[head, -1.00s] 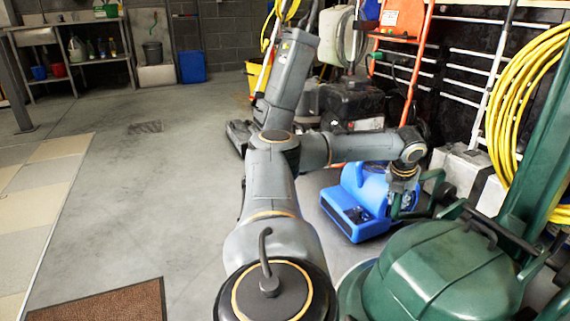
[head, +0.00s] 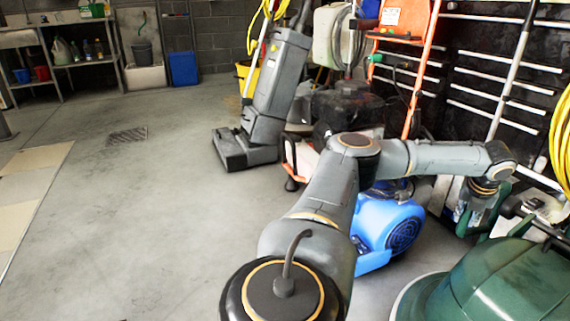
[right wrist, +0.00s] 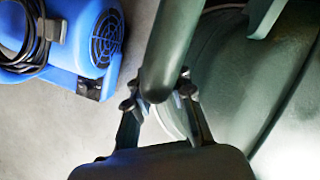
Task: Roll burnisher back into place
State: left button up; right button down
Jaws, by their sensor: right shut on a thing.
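The burnisher is a large green machine with a rounded body (head: 505,285) at the lower right of the head view. Its smooth green body (right wrist: 265,90) fills the right side of the right wrist view. My left gripper is out of view.
A blue blower (head: 390,228) stands on the floor just left of the burnisher, partly behind my arm. A grey upright floor machine (head: 262,105) and an orange-framed cart (head: 397,65) stand behind. Open concrete floor (head: 140,220) lies to the left, with a pale mat (head: 30,180).

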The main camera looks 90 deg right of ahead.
jog(key=shift+s+d+r, duration=0.1)
jog(key=shift+s+d, duration=0.05)
jog(key=shift+s, duration=0.25)
jog(key=c, duration=1.2)
grip_release()
jog(key=shift+s, duration=0.15)
jog(key=shift+o, duration=0.2)
jog(key=v, duration=1.2)
